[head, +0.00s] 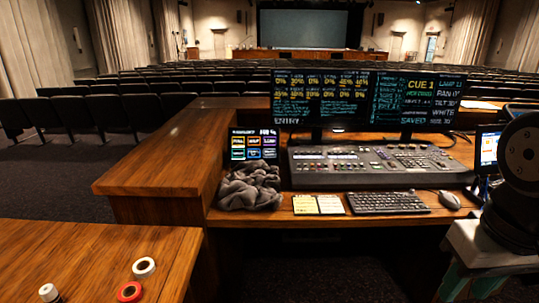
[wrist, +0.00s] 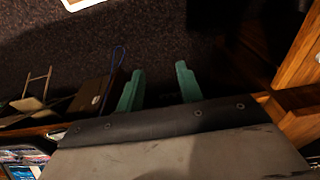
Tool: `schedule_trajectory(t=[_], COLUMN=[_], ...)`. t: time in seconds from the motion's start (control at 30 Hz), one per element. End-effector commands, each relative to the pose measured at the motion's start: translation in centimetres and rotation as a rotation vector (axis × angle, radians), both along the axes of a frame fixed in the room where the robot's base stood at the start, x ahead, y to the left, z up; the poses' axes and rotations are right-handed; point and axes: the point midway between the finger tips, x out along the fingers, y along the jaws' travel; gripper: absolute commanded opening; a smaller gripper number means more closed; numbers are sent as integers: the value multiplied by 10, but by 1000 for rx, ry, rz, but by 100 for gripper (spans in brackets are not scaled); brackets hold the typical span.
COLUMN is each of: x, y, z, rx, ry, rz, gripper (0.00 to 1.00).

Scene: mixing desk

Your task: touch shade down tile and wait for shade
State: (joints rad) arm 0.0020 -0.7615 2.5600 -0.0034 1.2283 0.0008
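A small touch panel (head: 254,145) with rows of coloured tiles stands at the left end of the desk in the head view. Its tile labels are too small to read, so I cannot tell which is shade down. A crumpled grey cloth (head: 248,187) lies in front of it and hides its lower part. A second lit screen (head: 489,148) stands at the right, partly behind my arm. My gripper (wrist: 160,88) shows two green fingers apart with nothing between them, over dark floor. It also shows low at the right in the head view (head: 472,288), away from the touch panel.
A mixing console (head: 375,165), two monitors (head: 320,99), a keyboard (head: 387,202), a mouse (head: 449,199) and yellow notes (head: 318,205) fill the desk. A raised wooden ledge (head: 160,160) borders it. Tape rolls (head: 144,268) lie on the near left table. Seat rows stand beyond.

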Motion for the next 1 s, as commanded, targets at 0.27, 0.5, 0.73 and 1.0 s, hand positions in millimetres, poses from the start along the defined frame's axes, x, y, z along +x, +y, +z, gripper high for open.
schedule_trajectory(t=[0.27,0.5,0.73,1.0], x=[0,0,0,0], y=[0,0,0,0], z=[0,0,0,0], rx=[0,0,0,0], ry=[0,0,0,0], rz=[0,0,0,0], gripper=[36,9,0,0])
